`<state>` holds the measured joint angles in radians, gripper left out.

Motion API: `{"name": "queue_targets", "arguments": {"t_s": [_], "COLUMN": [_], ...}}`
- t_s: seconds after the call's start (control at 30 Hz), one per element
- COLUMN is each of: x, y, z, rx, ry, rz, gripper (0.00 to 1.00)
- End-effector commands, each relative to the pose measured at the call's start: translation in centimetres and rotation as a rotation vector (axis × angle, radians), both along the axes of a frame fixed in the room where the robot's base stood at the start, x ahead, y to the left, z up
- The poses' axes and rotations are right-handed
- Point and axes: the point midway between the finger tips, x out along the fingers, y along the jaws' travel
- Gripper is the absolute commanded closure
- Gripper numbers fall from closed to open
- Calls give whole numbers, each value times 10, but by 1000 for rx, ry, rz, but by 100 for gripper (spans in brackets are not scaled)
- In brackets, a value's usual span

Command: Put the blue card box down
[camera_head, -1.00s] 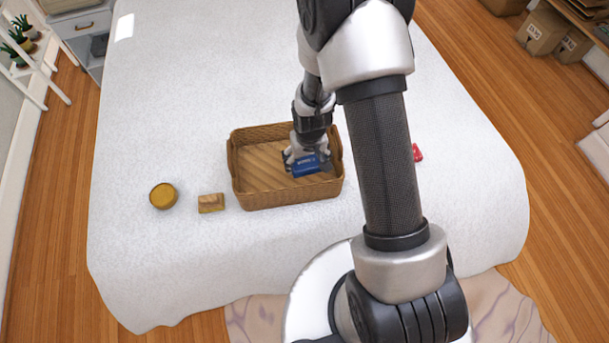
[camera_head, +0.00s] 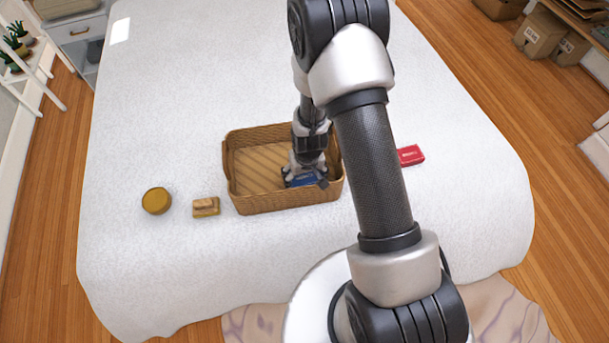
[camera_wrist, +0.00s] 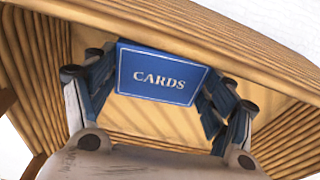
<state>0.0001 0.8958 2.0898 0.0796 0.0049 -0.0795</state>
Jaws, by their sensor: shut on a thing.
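The blue card box (camera_head: 300,178) is inside the wicker basket (camera_head: 238,197), in its right part. It also shows in the wrist view (camera_wrist: 158,76), its blue face with the word CARDS turned to the camera. My gripper (camera_head: 304,172) reaches down into the basket and is shut on the box, with a finger at each side of it in the wrist view (camera_wrist: 156,88). Whether the box touches the basket floor I cannot tell. My gripper hides part of the box in the head view.
The basket stands on a white-covered bed (camera_head: 180,110). A round yellow tin (camera_head: 156,201) and a small wooden block-like thing (camera_head: 206,207) lie left of it. A red box (camera_head: 411,155) lies to the right, beyond my arm. The bed behind the basket is clear.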

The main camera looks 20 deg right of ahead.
Motion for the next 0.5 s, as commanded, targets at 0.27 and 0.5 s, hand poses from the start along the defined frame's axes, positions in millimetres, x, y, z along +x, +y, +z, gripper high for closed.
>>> {"name": "queue_targets", "arguments": {"t_s": [0.27, 0.5], "x": [0, 0], "y": [0, 0], "z": [-2, -2], "rx": [0, 0], "ry": [1, 1], "rz": [0, 0], "gripper": [8, 4]}}
